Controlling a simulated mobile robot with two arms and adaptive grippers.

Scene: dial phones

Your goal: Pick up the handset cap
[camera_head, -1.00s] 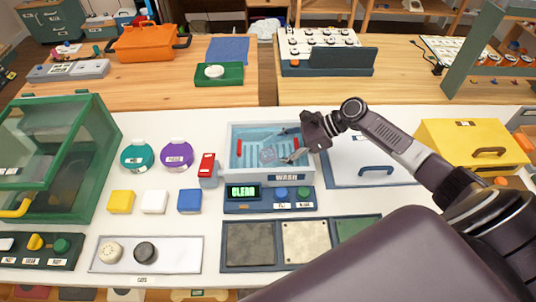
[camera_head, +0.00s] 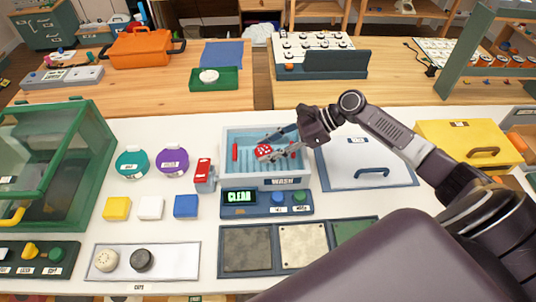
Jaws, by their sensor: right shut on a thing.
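A small round red cap with pale spots (camera_head: 263,151) is in the light-blue wash basin (camera_head: 228,151), at the fingertips of my right gripper (camera_head: 271,146). The right gripper reaches in from the right over the basin wall and is shut on this red cap. Whether the cap touches the basin floor I cannot tell. A cream cap with holes (camera_head: 106,260) and a black cap (camera_head: 141,260) rest on the white caps tray (camera_head: 184,261) at the lower left. My left gripper is not in view.
A panel reading CLEAN (camera_head: 239,196) stands in front of the basin. A red-topped block (camera_head: 203,172) is just left of it, beside purple (camera_head: 172,163) and teal (camera_head: 131,163) round containers.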

